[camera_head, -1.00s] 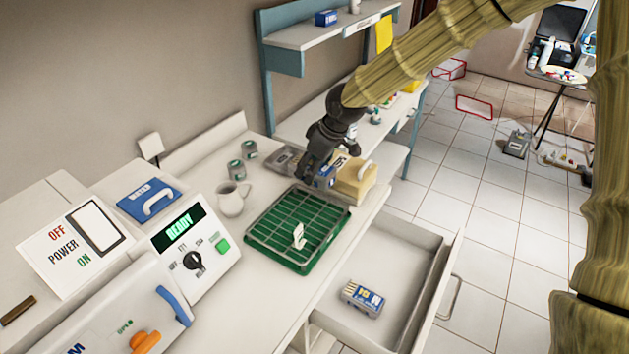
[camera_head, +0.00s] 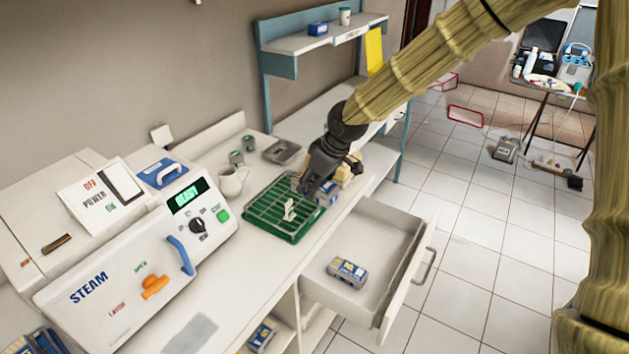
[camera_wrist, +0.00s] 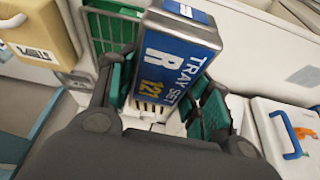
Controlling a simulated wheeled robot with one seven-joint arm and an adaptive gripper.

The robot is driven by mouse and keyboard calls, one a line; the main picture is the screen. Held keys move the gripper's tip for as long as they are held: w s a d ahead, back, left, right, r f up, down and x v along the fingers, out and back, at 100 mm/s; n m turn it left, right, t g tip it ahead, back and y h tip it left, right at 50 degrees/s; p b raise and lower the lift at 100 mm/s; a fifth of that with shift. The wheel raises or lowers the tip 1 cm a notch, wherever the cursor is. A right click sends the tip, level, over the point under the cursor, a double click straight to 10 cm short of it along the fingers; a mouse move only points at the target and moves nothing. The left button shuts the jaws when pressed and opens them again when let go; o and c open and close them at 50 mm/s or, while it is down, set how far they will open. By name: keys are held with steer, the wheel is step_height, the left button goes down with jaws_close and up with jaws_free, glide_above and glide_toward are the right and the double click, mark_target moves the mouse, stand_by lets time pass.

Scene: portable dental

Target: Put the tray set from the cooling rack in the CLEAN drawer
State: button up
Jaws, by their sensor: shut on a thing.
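In the head view the held tray set (camera_head: 327,194) is partly hidden by my gripper, near the right edge of the green cooling rack (camera_head: 262,217). I cannot tell whether it touches the rack. The open drawer (camera_head: 388,226) is below the counter, to the right of the rack. Another tray set (camera_head: 347,271) lies inside it. No drawer label is readable.
A small white piece (camera_head: 290,209) stands on the rack. A cream box (camera_head: 350,168) is behind my gripper. The drawer's back part is bare.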

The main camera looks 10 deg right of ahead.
steer(key=shift+w+f+m, duration=0.3)
steer(key=shift+f, duration=0.4)
steer(key=s, duration=0.2)
steer(key=m, duration=0.1)
steer(key=shift+s+d+t+h, duration=0.25)
steer(key=shift+s+t+h, duration=0.05)
steer(key=shift+s, duration=0.1)
steer(key=s+d+f+m+h, duration=0.1)
steer(key=s+f+m+h, duration=0.1)
steer(key=s+f+m, duration=0.2)
steer(key=shift+s+d+f+m+t, duration=0.3)
steer(key=shift+s+d+f+m, duration=0.1)
steer(key=shift+s+m, duration=1.2)
steer(key=shift+s+d, duration=0.1)
steer(key=shift+s, duration=0.1)
